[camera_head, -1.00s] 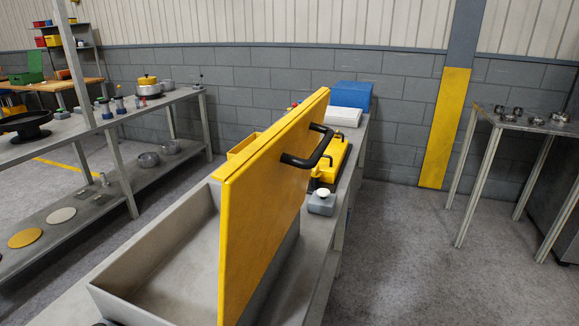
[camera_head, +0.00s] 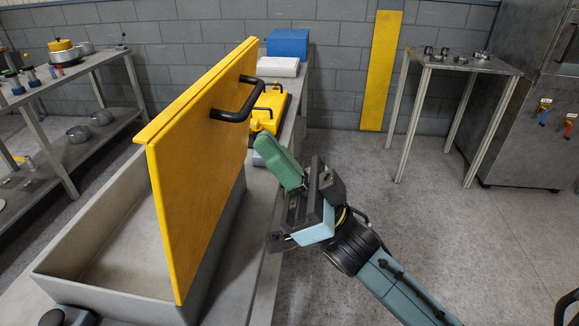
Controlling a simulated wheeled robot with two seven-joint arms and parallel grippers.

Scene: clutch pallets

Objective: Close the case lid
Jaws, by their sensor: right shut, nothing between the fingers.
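The case (camera_head: 55,262) is a grey open box on the bench, at the left in the head view. Its yellow lid (camera_head: 200,165) stands steeply up along the case's right side, with the inside of the case showing to its left. A black handle (camera_head: 238,110) sticks out from the lid's right face. My right gripper (camera_head: 264,146), with green fingers, is shut and empty. It is to the right of the lid in the picture, just below the handle; a small gap shows between them.
Behind the lid on the bench are a yellow case (camera_head: 272,105), a white box (camera_head: 278,67) and a blue box (camera_head: 288,43). A shelf rack (camera_head: 95,85) stands at left, and a table (camera_head: 455,65) with metal parts at right. The floor between is clear.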

